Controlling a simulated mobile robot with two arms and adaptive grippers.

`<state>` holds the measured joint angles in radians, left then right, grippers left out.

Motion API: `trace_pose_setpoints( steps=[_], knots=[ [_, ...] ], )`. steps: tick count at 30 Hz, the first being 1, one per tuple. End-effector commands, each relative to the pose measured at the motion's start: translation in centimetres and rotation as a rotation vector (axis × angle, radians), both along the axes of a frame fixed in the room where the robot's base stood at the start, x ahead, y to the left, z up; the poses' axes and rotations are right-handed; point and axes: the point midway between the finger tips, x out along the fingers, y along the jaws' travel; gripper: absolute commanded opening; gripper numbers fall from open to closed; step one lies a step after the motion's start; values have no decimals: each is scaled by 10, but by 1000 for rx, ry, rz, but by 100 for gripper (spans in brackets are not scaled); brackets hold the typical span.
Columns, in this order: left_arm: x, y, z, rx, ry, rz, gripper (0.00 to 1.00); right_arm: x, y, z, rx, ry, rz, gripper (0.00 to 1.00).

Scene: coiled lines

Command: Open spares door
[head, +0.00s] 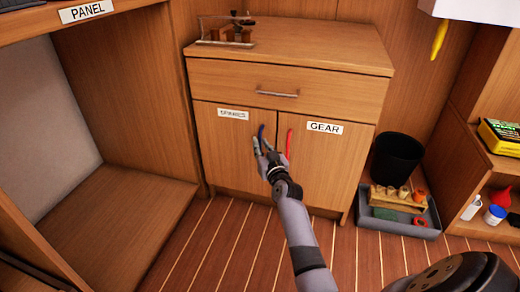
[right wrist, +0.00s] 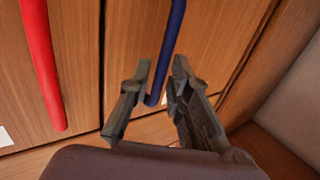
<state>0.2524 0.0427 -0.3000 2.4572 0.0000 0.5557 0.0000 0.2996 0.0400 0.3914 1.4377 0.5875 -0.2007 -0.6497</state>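The spares door (head: 222,160) is the left door of the wooden cabinet, under a small white label (head: 233,114) that is hard to read. It looks shut. Its blue bar handle (head: 261,132) is upright near the door's right edge; it also shows in the right wrist view (right wrist: 172,45). My right gripper (head: 262,146) is at the lower part of this handle. In the right wrist view its fingers (right wrist: 161,75) are apart, one on each side of the blue bar, with gaps showing. My left gripper is out of view.
The GEAR door (head: 330,165) with a red handle (head: 289,144) adjoins on the right. A drawer (head: 320,95) is above, shut. A black bin (head: 397,158) and a grey tray (head: 398,225) stand right of the cabinet. The plank floor (head: 215,245) in front is clear.

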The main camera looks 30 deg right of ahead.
Motion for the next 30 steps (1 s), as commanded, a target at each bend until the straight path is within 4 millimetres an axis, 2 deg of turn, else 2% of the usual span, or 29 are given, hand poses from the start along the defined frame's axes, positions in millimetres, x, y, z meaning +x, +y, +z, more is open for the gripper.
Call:
trace_pose_setpoints(
  steps=[6,14,23,30],
  knots=[
    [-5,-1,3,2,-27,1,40,15,-5,0,0,-1,-1,18],
    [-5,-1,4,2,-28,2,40,16,-5,0,0,0,0,18],
    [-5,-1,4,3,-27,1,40,16,-5,0,0,0,0,0],
    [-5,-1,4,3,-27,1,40,16,-5,0,0,0,0,0]
  ],
)
